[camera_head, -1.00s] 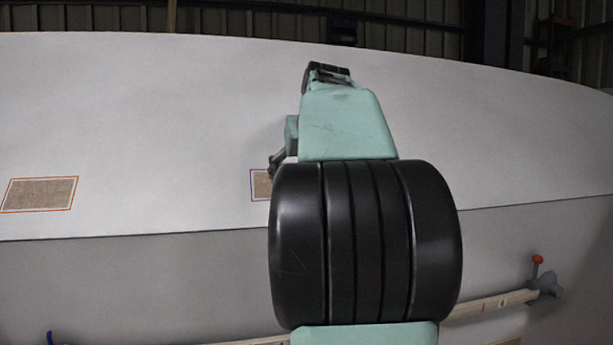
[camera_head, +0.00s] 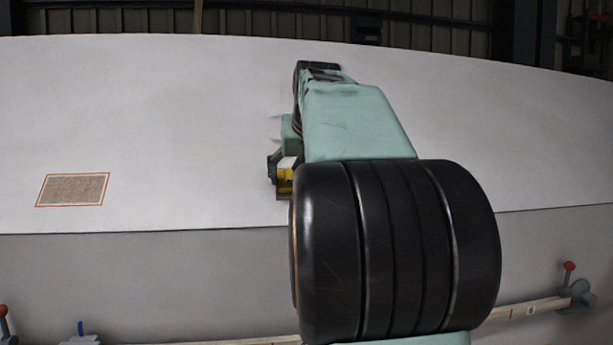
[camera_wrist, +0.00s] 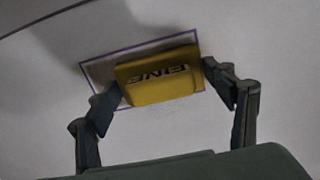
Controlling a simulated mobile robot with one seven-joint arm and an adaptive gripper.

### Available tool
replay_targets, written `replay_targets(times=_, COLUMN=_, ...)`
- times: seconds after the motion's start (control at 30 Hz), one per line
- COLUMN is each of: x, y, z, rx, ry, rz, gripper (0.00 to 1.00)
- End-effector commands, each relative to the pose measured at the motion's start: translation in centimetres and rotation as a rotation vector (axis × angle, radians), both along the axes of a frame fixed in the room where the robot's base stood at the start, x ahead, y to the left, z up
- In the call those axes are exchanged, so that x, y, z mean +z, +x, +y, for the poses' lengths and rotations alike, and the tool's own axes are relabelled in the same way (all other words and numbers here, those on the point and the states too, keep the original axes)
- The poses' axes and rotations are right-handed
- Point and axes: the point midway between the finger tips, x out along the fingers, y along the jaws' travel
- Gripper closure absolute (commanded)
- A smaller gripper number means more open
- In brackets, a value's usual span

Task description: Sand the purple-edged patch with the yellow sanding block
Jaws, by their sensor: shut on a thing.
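The yellow sanding block (camera_wrist: 160,82), with dark lettering, is between the two fingers of my gripper (camera_wrist: 163,88) in the wrist view. My gripper is shut on it. The block lies over the purple-edged patch (camera_wrist: 98,70) on the pale hull and hides much of it; the left end and parts of the purple border show. I cannot tell whether block and hull touch. In the head view a small part of the block (camera_head: 285,178) shows left of my arm, which hides the rest and the patch.
An orange-edged patch (camera_head: 73,190) is on the hull (camera_head: 180,120) to the left. A pale rail (camera_head: 520,309) with a red-knobbed clamp (camera_head: 577,288) runs along the lower right. A dark seam crosses the hull below the patches. The hull between the patches is clear.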

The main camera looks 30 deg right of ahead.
Motion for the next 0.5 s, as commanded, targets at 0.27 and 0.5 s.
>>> replay_targets(times=0.27, x=-0.1, y=1.0, z=2.0, rx=0.004, ry=0.001, rz=0.001, gripper=0.46)
replay_targets(times=0.5, x=-0.1, y=1.4, z=3.0, rx=0.004, ry=0.000, rz=0.001, gripper=0.46)
